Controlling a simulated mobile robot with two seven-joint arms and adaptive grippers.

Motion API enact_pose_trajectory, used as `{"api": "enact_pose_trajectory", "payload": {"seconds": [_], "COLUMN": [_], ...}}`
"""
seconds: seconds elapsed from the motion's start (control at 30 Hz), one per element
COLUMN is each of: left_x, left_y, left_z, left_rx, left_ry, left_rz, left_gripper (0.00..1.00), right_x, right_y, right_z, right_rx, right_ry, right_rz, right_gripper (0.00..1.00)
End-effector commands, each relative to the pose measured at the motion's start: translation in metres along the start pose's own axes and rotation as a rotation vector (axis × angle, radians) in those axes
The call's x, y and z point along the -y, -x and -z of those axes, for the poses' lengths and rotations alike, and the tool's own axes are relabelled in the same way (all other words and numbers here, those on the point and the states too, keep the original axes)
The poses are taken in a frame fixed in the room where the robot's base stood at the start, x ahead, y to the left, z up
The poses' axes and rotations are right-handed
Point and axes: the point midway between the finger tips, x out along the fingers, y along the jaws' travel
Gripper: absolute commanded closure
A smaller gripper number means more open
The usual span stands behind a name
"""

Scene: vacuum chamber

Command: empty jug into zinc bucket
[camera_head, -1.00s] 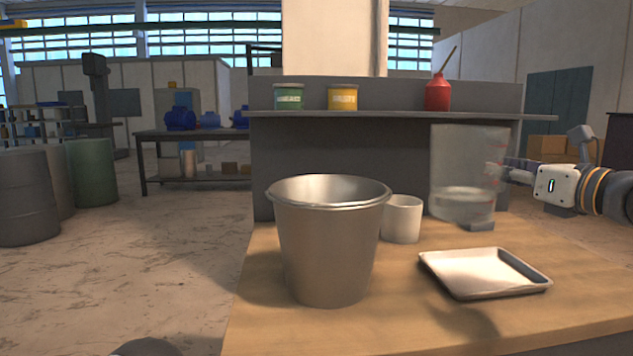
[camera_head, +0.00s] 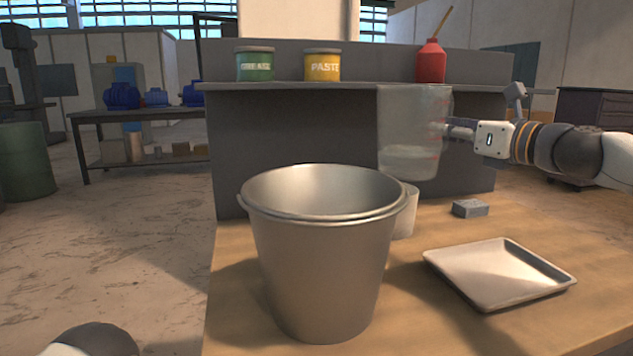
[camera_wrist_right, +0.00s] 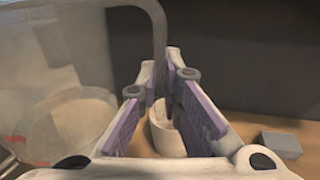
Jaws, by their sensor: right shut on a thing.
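The clear jug (camera_head: 412,115) with red marks hangs upright above the bench in the head view, with some pale liquid low inside. It is behind and to the right of the zinc bucket (camera_head: 318,255), which stands upright on the bench. My right gripper (camera_head: 447,129) comes in from the right and is shut on the jug's handle. In the right wrist view the jug (camera_wrist_right: 55,80) fills the left side, with its handle (camera_wrist_right: 152,22) running down between the fingers (camera_wrist_right: 160,85). My left gripper is out of view.
A white cup (camera_head: 405,215) stands behind the bucket, partly hidden. A shallow metal tray (camera_head: 500,272) lies at the right, with a grey block (camera_head: 471,208) behind it. A shelf (camera_head: 300,87) with green and yellow tins and a red oil can (camera_head: 430,62) runs along the back.

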Motion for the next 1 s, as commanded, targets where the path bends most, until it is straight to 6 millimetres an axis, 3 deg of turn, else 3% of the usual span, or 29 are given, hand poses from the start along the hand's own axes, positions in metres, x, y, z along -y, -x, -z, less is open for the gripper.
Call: {"api": "enact_pose_trajectory", "payload": {"seconds": [0.57,0.93,1.0], "left_x": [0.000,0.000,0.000], "left_y": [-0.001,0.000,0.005], "left_z": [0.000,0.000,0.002], "left_rx": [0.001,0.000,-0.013], "left_ry": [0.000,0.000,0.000], "left_rz": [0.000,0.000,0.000], "left_gripper": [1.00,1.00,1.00], "right_x": [-0.006,-0.023,-0.029], "right_y": [0.001,0.002,0.004], "right_z": [-0.014,-0.036,-0.050], "right_rx": [0.008,0.014,0.019], "right_ry": [0.126,0.365,0.415], "right_rz": [0.013,0.014,0.015], "right_gripper": [1.00,1.00,1.00]}}
